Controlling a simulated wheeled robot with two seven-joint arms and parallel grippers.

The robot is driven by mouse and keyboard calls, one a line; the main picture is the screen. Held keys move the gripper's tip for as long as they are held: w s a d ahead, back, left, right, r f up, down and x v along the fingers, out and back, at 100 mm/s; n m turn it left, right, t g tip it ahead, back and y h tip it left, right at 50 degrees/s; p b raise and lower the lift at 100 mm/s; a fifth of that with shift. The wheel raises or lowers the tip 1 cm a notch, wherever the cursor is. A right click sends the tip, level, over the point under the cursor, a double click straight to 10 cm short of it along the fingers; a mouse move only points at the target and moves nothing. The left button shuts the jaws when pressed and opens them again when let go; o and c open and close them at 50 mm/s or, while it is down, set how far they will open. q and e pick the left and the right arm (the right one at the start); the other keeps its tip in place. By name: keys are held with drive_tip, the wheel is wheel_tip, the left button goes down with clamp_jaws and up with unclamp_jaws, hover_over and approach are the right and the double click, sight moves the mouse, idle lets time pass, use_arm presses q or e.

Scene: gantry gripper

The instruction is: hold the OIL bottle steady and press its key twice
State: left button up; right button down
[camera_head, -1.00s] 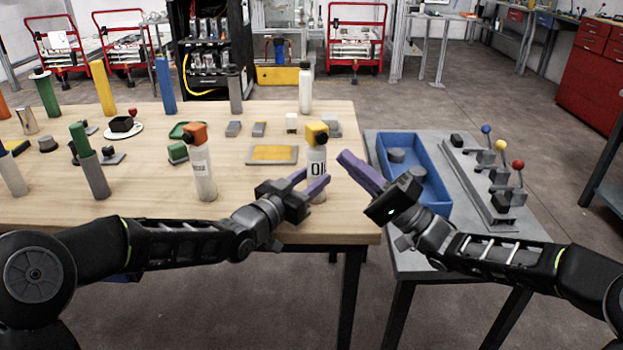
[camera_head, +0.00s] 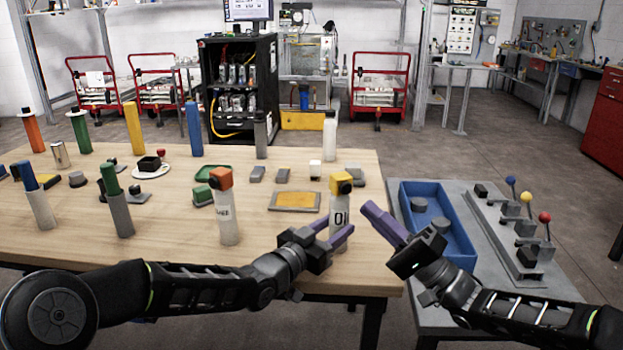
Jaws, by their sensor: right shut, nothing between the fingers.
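The OIL bottle (camera_head: 340,208) stands upright near the table's front right edge. It is white with black lettering, and its yellow top has a dark part facing me. My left gripper (camera_head: 339,226) has one purple finger on each side of the bottle's lower body and appears shut on it. The bottle's lowest part is partly hidden by the fingers. My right gripper (camera_head: 369,208) is shut and empty. Its purple fingertips are to the right of the bottle, a little below its top, apart from it.
A similar white bottle with an orange top (camera_head: 226,212) stands to the left. A yellow-topped plate (camera_head: 295,201) lies behind. A blue tray (camera_head: 465,256) and a lever panel (camera_head: 510,240) are on the grey side table at right. Several coloured cylinders stand farther left.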

use_arm(q)
drive_tip(key=o, duration=0.4)
drive_tip(key=v, duration=1.2)
